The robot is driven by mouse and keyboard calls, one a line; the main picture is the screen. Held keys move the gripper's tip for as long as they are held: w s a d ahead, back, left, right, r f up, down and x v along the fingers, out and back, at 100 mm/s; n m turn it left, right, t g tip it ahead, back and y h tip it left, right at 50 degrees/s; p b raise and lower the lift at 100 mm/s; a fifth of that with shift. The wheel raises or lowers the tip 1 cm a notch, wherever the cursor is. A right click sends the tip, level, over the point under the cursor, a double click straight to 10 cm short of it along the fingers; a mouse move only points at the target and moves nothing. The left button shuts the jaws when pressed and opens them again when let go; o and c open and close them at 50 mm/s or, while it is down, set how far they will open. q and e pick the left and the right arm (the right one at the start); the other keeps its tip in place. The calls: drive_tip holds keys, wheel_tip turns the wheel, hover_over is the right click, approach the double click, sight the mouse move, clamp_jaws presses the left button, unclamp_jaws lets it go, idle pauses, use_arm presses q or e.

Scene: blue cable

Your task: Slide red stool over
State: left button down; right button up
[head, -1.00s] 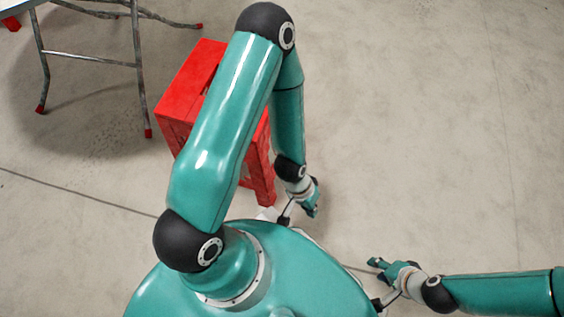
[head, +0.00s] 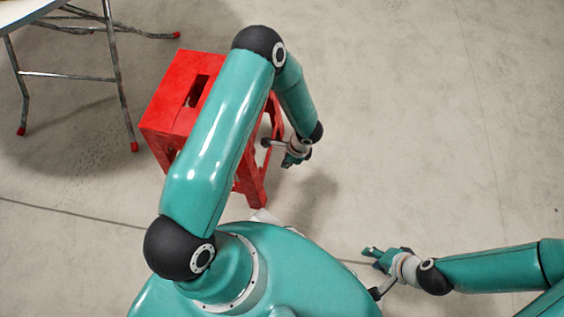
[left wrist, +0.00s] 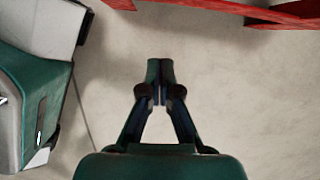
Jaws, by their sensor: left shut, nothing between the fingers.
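The red stool (head: 179,93) stands upright on the floor left of centre in the head view, with a slot in its top. My left arm crosses in front of it and hides part of its top and side. My left gripper (head: 290,161) is shut and empty, just right of the stool's legs and low near the floor. In the left wrist view the shut fingers (left wrist: 160,92) point at bare floor, and a red edge of the stool (left wrist: 265,12) shows at the top, apart from the fingers. My right gripper (head: 371,256) is at the lower right, away from the stool; its finger opening is too small to judge.
A folding table (head: 68,76) with metal legs and red feet stands at the upper left, close to the stool. The concrete floor (head: 430,120) is clear to the right. A dark line (head: 70,213) runs across the floor.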

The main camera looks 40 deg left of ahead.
use_arm(q)
drive_tip(key=s+a+f+b, duration=0.3)
drive_tip(key=a+f, duration=0.2)
drive_tip(key=f, duration=0.3)
drive_tip(key=shift+b, duration=0.4)
use_arm(e)
drive_tip(key=shift+f, duration=2.15)
use_arm(q)
drive_tip(key=shift+a, duration=0.15)
use_arm(e)
drive_tip(key=shift+f, duration=0.1)
